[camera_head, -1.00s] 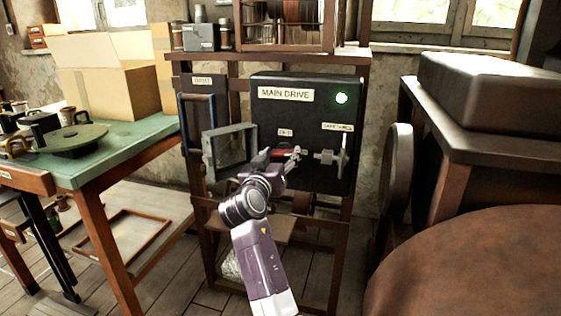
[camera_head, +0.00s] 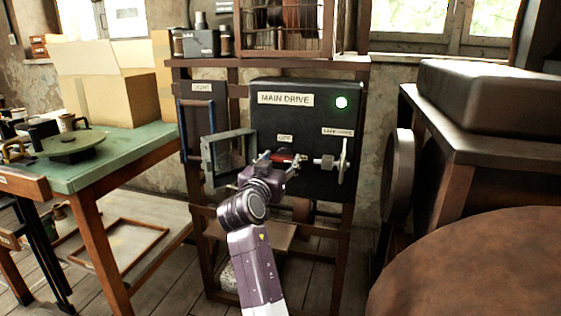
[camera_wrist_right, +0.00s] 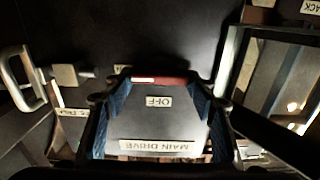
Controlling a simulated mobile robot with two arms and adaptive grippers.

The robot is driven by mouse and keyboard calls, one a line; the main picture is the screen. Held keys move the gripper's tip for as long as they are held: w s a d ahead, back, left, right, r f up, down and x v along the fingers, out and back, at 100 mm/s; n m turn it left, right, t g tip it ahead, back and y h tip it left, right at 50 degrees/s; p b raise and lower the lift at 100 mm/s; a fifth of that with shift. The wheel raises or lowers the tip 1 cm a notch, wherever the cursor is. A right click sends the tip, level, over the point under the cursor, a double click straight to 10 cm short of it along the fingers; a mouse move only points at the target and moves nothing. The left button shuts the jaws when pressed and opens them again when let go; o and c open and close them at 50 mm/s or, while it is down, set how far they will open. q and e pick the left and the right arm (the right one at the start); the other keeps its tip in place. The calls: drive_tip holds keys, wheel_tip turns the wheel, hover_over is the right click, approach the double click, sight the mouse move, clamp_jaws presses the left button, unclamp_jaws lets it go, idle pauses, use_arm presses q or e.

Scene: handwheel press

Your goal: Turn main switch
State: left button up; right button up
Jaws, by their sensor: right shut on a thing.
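My right gripper (camera_head: 281,161) is at the handle. In the right wrist view the handle (camera_wrist_right: 160,80) lies crosswise between its blue-padded fingers, so the gripper (camera_wrist_right: 160,98) is shut on it. My left gripper is not in view.
A grey open panel (camera_head: 229,157) stands left of the switch. A metal lever (camera_head: 343,161) juts out at the right of the box. A green-topped bench (camera_head: 130,145) is at left, and dark machinery (camera_head: 490,130) fills the right.

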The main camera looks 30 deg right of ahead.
drive_tip(key=shift+r, duration=0.1)
drive_tip(key=o, duration=1.2)
drive_tip(key=shift+c, duration=0.2)
wheel_tip(320, 180, up, 10)
drive_tip(key=shift+f, duration=0.1)
